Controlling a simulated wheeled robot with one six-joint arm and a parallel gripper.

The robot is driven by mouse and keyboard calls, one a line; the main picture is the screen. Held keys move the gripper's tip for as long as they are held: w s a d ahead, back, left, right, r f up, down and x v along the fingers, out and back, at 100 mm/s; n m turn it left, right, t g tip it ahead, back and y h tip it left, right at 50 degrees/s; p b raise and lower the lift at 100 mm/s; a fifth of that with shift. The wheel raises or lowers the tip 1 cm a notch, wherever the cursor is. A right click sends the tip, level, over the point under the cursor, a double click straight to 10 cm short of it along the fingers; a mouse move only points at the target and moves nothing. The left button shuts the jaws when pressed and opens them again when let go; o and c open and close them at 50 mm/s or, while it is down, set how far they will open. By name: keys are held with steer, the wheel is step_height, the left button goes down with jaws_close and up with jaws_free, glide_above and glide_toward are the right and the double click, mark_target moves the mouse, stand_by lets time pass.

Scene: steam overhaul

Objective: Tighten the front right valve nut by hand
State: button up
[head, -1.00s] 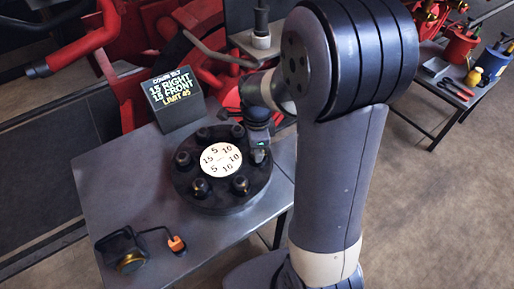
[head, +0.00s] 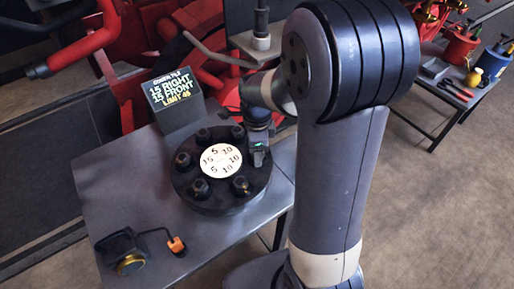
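A round black valve cover (head: 222,203) lies on the grey table, ringed by several dark nuts. A white disc (head: 221,160) at its centre carries the numbers 5, 10 and 15. One nut (head: 241,185) stands at the near right of the ring, and another (head: 201,188) at the near left. My gripper (head: 257,156) points down at the right edge of the cover, over or beside the right-hand nut position. The fingers are small and dark here, so I cannot tell whether they hold a nut.
A dark sign box (head: 176,98) reading "15 RIGHT 15 FRONT LIMIT 45" stands behind the cover. A black device with a brass ring (head: 131,262) and an orange-tipped piece (head: 177,246) lie at the table's front left. Red machinery (head: 115,60) rises behind. A second table with tools (head: 455,90) stands at right.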

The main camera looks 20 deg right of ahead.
step_height(320, 180, up, 11)
stand_by(0.7)
steer(key=shift+f, duration=0.15)
step_height(320, 180, down, 11)
steer(key=shift+r, duration=0.1)
stand_by(0.3)
steer(key=shift+n, duration=0.3)
